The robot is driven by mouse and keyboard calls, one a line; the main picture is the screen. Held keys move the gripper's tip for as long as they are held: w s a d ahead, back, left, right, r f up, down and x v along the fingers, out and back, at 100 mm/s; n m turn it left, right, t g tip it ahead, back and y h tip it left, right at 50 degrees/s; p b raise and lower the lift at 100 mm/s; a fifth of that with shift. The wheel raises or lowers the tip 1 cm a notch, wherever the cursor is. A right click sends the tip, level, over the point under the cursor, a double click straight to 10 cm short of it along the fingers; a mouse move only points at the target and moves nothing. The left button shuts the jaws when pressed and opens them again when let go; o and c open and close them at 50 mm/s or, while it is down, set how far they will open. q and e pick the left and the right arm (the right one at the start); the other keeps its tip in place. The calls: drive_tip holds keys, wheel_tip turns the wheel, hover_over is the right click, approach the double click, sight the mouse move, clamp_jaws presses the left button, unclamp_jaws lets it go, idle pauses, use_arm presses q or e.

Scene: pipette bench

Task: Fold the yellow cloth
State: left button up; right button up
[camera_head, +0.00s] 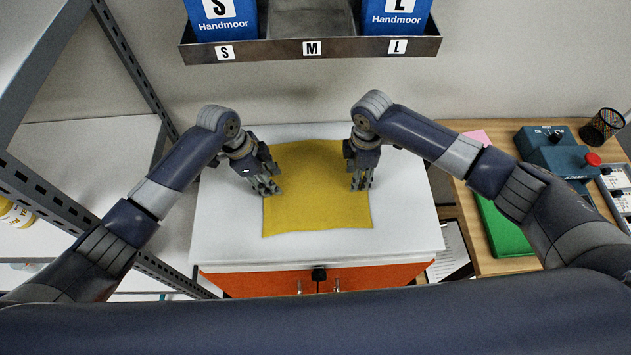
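The yellow cloth (317,195) lies spread out flat on the white top of a cabinet (225,220), roughly square, with its near edge toward me. My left gripper (268,191) points down at the cloth's left edge. My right gripper (361,186) points down over the cloth's right side. The fingers of both look close to the surface, but I cannot tell whether they touch the cloth. No cloth is visibly lifted or pinched.
A wall shelf (310,48) with blue Handmoor boxes (222,18) is above the back. A grey metal rack (85,130) stands at left. A wooden desk (470,235) at right holds a green folder (503,228), a blue device (556,158) and a pen cup (602,126). The white top before the cloth is clear.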

use_arm(q)
drive_tip(key=shift+s+f, duration=0.1)
drive_tip(key=shift+f, duration=0.05)
use_arm(e)
drive_tip(key=shift+f, duration=0.15)
use_arm(q)
drive_tip(key=c, duration=0.6)
use_arm(e)
drive_tip(key=c, duration=0.6)
use_arm(q)
drive_tip(key=shift+f, duration=0.15)
clamp_jaws()
use_arm(e)
drive_tip(key=shift+f, duration=0.15)
clamp_jaws()
use_arm(q)
drive_tip(key=shift+s, duration=0.1)
